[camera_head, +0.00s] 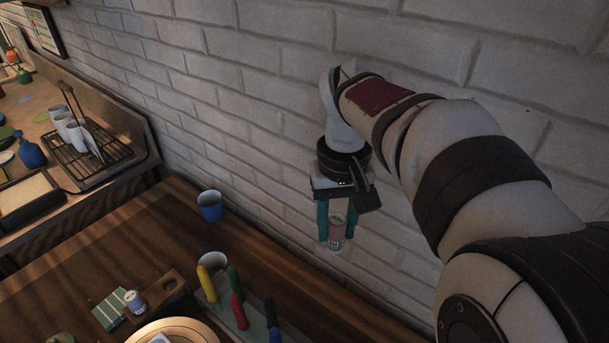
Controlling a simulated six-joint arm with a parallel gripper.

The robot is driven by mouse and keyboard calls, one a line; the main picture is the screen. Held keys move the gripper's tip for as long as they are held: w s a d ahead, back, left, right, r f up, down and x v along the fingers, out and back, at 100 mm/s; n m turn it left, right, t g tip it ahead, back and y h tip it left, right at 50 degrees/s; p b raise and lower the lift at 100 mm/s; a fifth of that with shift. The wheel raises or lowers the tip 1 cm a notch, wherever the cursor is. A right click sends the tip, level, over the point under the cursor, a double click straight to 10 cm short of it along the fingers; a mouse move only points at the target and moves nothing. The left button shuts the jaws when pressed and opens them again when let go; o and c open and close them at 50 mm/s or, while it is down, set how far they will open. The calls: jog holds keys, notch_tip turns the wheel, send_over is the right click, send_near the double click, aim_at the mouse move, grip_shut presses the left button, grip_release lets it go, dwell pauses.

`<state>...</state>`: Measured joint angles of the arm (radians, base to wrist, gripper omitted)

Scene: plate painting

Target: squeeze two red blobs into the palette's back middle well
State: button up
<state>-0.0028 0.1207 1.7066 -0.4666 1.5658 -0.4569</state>
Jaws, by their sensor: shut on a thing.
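My gripper (336,222) has teal fingers and points down, high in front of the white brick wall, right of the table's middle. It is shut on a small paint bottle (337,232) with a pinkish-red label, whose lower end shows between the fingers. No red blobs show. I cannot make out a palette with wells; it may be cut off or outside the picture.
A wooden holder (152,306) has a blue-and-white bottle (134,301) and an empty hole. A round plate (207,330) is cut off below. A blue cup (210,206) stands behind.

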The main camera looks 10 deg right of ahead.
jog(key=s+a+f+n, duration=0.2)
jog(key=s+a+n, duration=0.1)
jog(key=a+n, duration=0.8)
jog(key=s+a+f+n, duration=0.2)
jog(key=s+a+n, duration=0.2)
jog(key=a+n, duration=0.65)
jog(key=s+a+f+n, duration=0.2)
jog(key=a+f+n, duration=0.1)
jog(key=a+f, duration=0.6)
jog(key=shift+s+a+f, duration=0.4)
jog(key=shift+f, duration=0.2)
jog(key=o, duration=0.3)
grip_shut()
jog(key=shift+c, duration=1.5)
grip_release()
